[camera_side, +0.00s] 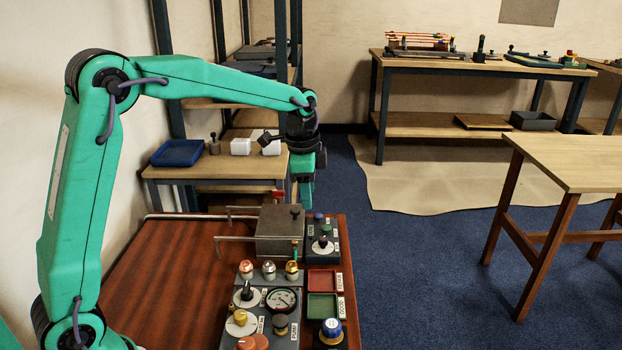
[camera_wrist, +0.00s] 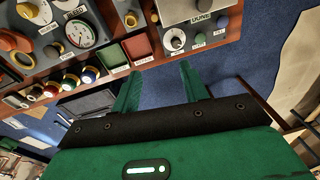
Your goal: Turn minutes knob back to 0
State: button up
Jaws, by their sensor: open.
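A knob with a black pointer on a round white dial (camera_side: 322,246) sits on a small dark panel at the far right of the wooden bench. It also shows in the wrist view (camera_wrist: 175,41), with a small label beside it that I cannot read surely; it may be the minutes knob. Its exact pointer setting is too small to tell. My green gripper (camera_side: 304,192) hangs above and behind this panel, apart from it. In the wrist view, its two fingers (camera_wrist: 160,85) are spread with nothing between them.
A grey metal box (camera_side: 279,232) stands left of the small panel. In front are a gauge (camera_side: 281,300), several knobs, a red tray (camera_side: 322,281) and a green tray (camera_side: 321,306). Blue floor (camera_side: 420,245) lies right of the bench.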

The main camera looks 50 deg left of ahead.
aim_at(324, 238)
jog(key=w+f+m, duration=0.1)
jog(key=w+f, duration=0.1)
jog(key=w+f+m, duration=0.1)
jog(key=w+f, duration=0.1)
jog(key=f, duration=0.1)
jog(key=w+f+m+g, duration=0.1)
jog(key=w+f, duration=0.1)
jog(key=f, duration=0.1)
jog(key=shift+a, duration=0.3)
jog(key=shift+f, duration=3.85)
grip_shut()
